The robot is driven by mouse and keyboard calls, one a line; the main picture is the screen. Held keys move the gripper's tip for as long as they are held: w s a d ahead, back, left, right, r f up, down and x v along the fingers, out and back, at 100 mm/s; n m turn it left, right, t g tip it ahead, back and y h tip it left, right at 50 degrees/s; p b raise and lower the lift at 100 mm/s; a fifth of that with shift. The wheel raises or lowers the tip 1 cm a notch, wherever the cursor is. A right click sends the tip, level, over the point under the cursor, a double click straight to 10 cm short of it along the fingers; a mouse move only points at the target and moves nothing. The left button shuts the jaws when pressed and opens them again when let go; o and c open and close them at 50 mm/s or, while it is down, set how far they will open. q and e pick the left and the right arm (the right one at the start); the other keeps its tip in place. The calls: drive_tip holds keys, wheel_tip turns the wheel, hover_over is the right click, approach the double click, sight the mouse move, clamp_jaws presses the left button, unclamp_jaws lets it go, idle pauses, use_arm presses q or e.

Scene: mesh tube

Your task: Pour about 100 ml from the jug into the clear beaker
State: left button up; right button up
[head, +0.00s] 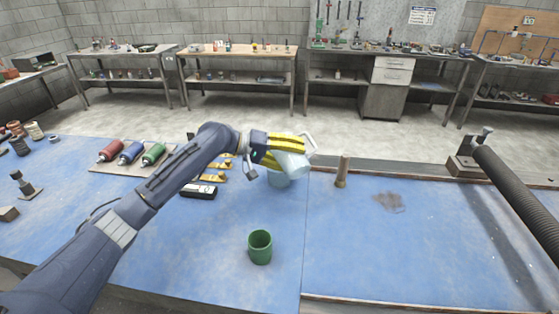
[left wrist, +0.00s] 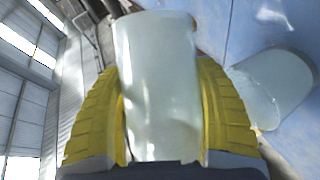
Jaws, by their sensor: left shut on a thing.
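My left gripper (head: 280,150) has yellow fingers and is shut on the pale translucent jug (head: 292,164). The jug is tilted, its lower end pointing down and to the right above the clear beaker (head: 280,180). The beaker stands on the blue table, partly hidden by the jug. In the left wrist view the jug (left wrist: 158,85) sits between both yellow fingers, and the beaker (left wrist: 278,85) shows to the right, apart from the fingers. I cannot tell the liquid level in either vessel. My right gripper is not in view.
A green cup (head: 260,248) stands nearer the front. Red, blue and green bottles (head: 130,152) lie on a board at left. A black box (head: 198,191) lies left of the beaker, a wooden peg (head: 342,172) stands right. A dark ribbed tube (head: 520,200) crosses the far right.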

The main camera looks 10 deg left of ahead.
use_arm(q)
drive_tip(key=shift+w, duration=0.1)
drive_tip(key=shift+s+d+b, duration=0.3)
drive_tip(key=shift+s+d, duration=0.1)
drive_tip(key=shift+s, duration=0.05)
idle(1.0)
drive_tip(key=shift+s+r+m, duration=0.1)
drive_tip(key=shift+r+m, duration=0.15)
drive_tip(key=shift+m, duration=0.05)
drive_tip(key=shift+d+f+m+t+y, duration=0.1)
drive_tip(key=shift+f+m+t+y, duration=0.4)
drive_tip(key=shift+m+y, duration=0.1)
drive_tip(key=shift+r+m+t+y, duration=0.2)
drive_tip(key=shift+m+t+y, duration=0.1)
drive_tip(key=shift+m+y, duration=0.15)
drive_tip(key=shift+f+p, duration=0.1)
drive_tip(key=shift+p, duration=0.2)
drive_tip(key=shift+m, duration=0.35)
idle(0.9)
